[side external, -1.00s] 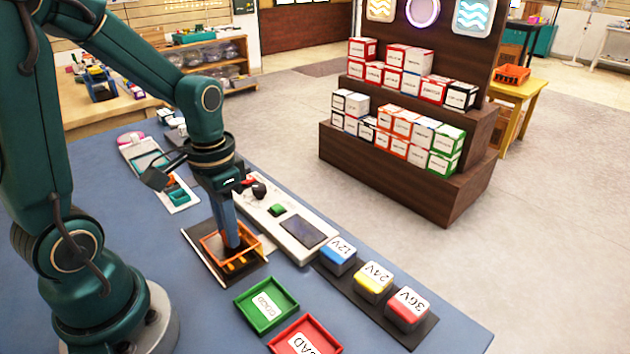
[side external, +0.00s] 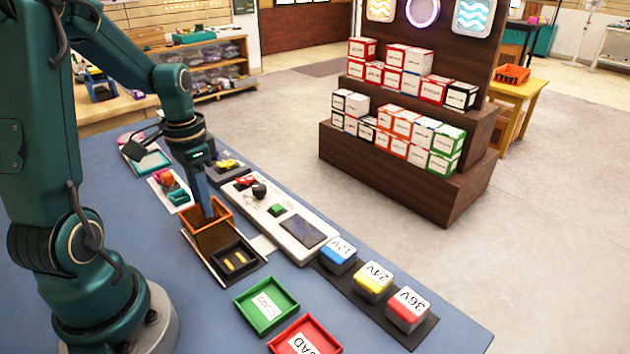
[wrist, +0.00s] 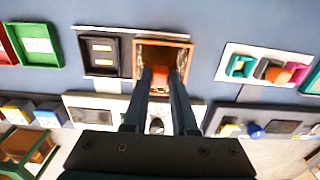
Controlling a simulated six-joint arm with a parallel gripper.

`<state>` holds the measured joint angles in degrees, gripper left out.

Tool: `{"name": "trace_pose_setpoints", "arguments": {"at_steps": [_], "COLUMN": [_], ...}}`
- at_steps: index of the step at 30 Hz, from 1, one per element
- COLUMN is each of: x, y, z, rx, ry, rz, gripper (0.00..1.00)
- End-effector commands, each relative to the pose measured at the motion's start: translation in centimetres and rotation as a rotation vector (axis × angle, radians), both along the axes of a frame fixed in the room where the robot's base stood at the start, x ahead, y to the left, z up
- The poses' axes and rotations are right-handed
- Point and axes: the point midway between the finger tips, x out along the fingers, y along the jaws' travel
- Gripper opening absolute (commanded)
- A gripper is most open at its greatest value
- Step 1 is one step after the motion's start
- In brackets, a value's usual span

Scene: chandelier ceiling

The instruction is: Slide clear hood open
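The hood (side external: 209,240) is an orange, see-through box, open at the top. It sits on the left part of a dark tray, in the side external view. The tray's right part is uncovered, showing a black recessed base (side external: 252,257) with two yellow strips. The hood also shows in the wrist view (wrist: 186,44), beside the uncovered base (wrist: 118,55). My gripper (side external: 206,212) points down with its fingertips inside the hood's outline. In the wrist view the two fingers (wrist: 162,72) have a gap between them. I cannot tell whether they pinch part of the hood.
Labelled cubes (side external: 373,280) and green (side external: 290,300) and red (side external: 325,340) trays stand to the right. A white tray of small parts (side external: 157,181) is left.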

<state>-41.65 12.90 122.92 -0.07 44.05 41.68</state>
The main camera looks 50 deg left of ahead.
Motion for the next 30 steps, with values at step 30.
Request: {"name": "trace_pose_setpoints", "arguments": {"at_steps": [30], "x": [0.0], "y": [0.0], "z": [5.2], "rx": [0.001], "ry": [-0.001], "rz": [0.0], "gripper": [0.55]}}
